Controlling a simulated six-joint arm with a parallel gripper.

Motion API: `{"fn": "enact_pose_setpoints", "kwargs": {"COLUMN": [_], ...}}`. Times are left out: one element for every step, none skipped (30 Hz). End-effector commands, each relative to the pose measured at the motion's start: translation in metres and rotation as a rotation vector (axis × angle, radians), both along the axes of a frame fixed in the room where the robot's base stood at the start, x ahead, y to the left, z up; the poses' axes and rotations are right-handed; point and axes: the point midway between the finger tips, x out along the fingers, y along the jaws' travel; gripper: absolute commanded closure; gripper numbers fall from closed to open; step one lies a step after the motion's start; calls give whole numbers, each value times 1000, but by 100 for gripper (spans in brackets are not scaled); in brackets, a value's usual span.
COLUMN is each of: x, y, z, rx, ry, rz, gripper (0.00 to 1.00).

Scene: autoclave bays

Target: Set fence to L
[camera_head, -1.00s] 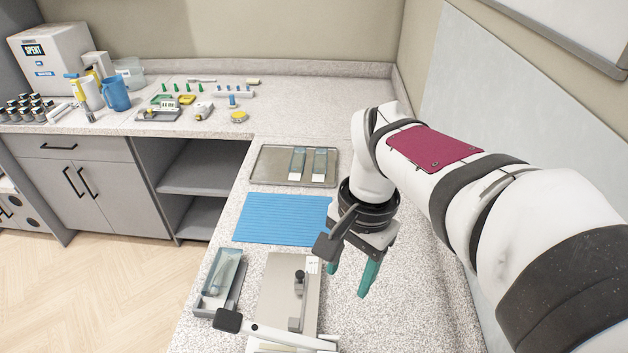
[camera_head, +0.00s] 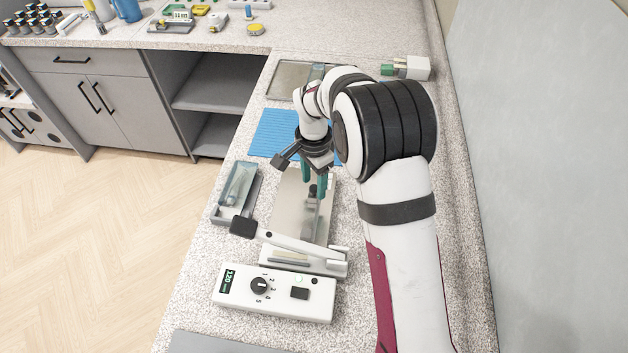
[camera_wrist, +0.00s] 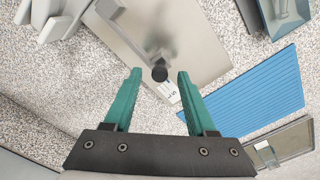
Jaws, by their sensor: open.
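The fence (camera_wrist: 158,52) is a slider with a round black knob (camera_wrist: 160,73), on the flat metal plate (camera_wrist: 205,55) of the heat sealer. A small white label (camera_wrist: 172,93) with letters lies beside the knob; I can read an S on it, the rest is too small. My gripper (camera_wrist: 160,72) is open and empty, its teal fingers pointing down at the plate. In the wrist view the knob appears between the fingertips; I cannot tell whether they are at its height. In the head view my gripper (camera_head: 314,185) partly hides the knob and the plate (camera_head: 285,195).
The sealer's lever arm (camera_head: 290,240) and control box (camera_head: 275,290) stand nearer the camera. A grey tray (camera_head: 236,190) with a pouch lies left of the plate. A blue mat (camera_head: 268,130) and a metal tray (camera_head: 285,80) lie behind. Bare counter (camera_head: 455,230) runs along the right.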

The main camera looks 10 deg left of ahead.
Motion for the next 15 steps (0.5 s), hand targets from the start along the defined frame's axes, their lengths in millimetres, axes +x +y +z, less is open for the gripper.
{"fn": "enact_pose_setpoints", "kwargs": {"x": [0, 0, 0, 0, 0, 0, 0, 0, 0, 0, 0, 0, 0, 0, 0], "y": [0, 0, 0, 0, 0, 0, 0, 0, 0, 0, 0, 0, 0, 0, 0], "z": [-4, -5, -6, -7, -7, -7, -7, -7, -7, -7, -7, -6, -6, -6, -6], "rx": [-1, -1, -1, -1, -1, -1, -1, -1, -1, -1, -1, -1, -1, -1, 0], "ry": [2, 2, 1, 1, 1, 1, 1, 1, 1, 1, 1, 1, 1, 1, 0], "rz": [-1, -1, 0, 0, 0, 0, 0, 0, 0, 0, 0, 0, 0, 0, 0], "gripper": [43, 43, 43, 43, 43, 43, 43, 43, 43, 43, 49, 56, 61, 67, 74]}}
